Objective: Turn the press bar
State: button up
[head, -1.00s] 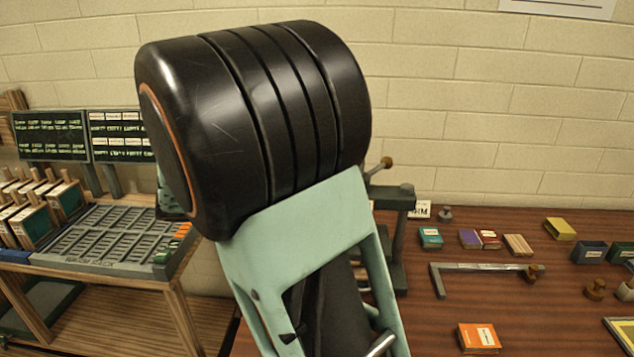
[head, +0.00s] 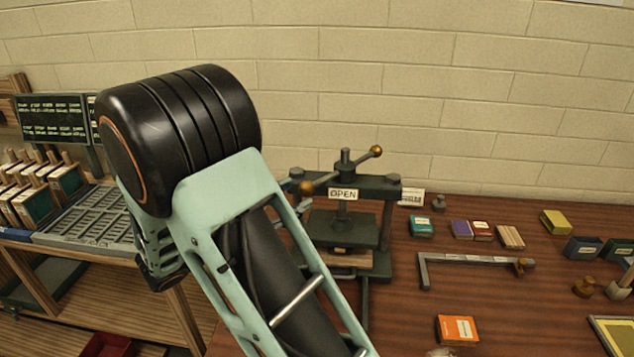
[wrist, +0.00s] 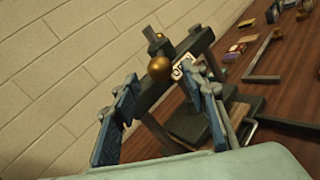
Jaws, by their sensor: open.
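The press (head: 340,228) is a dark green frame on the table, with an OPEN sign (head: 343,194) on its crossbeam. The press bar (head: 361,157) runs across the top of its screw, with one brass knob up at the right and the other lower at the left, toward me. In the wrist view the near brass knob (wrist: 160,68) shows between and beyond my fingertips, apart from them. My gripper (wrist: 163,88) is open and empty, its two blue-grey fingers spread. In the head view my arm hides most of the gripper.
The brick wall stands behind the press. To its right on the table are small boxes, an angled grey rail (head: 470,259) and an orange box (head: 457,329). A rack of slotted trays (head: 85,218) stands at the left.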

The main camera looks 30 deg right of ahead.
aim_at(316, 181)
jog(key=p+x, duration=0.1)
jog(key=x, duration=0.6)
jog(key=shift+w+d, duration=0.1)
jog(key=shift+d, duration=0.2)
jog(key=shift+c, duration=0.5)
grip_shut()
